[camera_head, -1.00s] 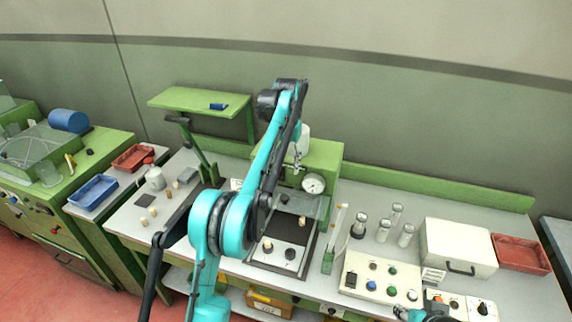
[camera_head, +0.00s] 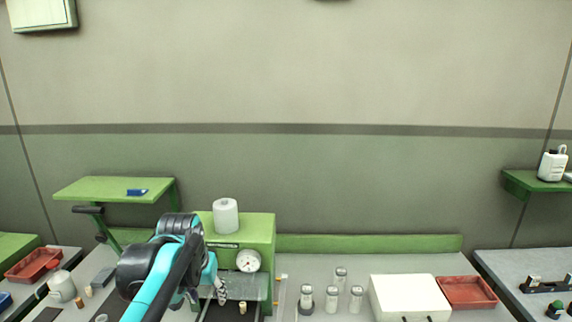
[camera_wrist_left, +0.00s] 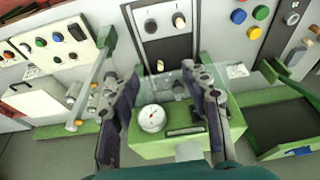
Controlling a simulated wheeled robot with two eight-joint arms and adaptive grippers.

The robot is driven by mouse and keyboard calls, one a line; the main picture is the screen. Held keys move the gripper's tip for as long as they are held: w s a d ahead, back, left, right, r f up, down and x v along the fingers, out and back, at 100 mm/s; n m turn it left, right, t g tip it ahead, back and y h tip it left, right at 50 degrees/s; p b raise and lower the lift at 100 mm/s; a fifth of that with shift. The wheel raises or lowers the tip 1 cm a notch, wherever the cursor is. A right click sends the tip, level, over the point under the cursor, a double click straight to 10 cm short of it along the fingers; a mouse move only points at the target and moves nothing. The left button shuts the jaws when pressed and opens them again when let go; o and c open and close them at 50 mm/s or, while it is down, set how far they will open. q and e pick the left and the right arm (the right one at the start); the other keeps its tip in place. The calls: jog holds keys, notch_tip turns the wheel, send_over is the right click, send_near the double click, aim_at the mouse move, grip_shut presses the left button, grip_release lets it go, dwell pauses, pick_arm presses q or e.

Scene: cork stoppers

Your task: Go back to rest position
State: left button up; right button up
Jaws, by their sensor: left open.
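My left arm rises from the bottom in the head view, and its gripper (camera_head: 218,288) hangs in front of the green machine with the round dial (camera_head: 248,261). In the left wrist view the two dark fingers of the left gripper (camera_wrist_left: 164,78) are spread wide with nothing between them. The dial (camera_wrist_left: 152,118) and the green machine body (camera_wrist_left: 185,148) show behind and between the fingers. A cork (camera_head: 242,307) stands upright near the machine's clear guard, apart from the gripper. My right gripper is not in view.
A white box (camera_head: 408,298), a red tray (camera_head: 466,291) and several glass jars (camera_head: 340,276) stand right of the machine.

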pick_arm(q)
jog(key=s+d+f+t+b, duration=0.1)
jog(key=s+f+t+b, duration=0.2)
jog(key=s+f, duration=1.5)
jog(key=b, duration=0.3)
jog(key=shift+f+t, duration=0.25)
jog(key=shift+t, duration=0.05)
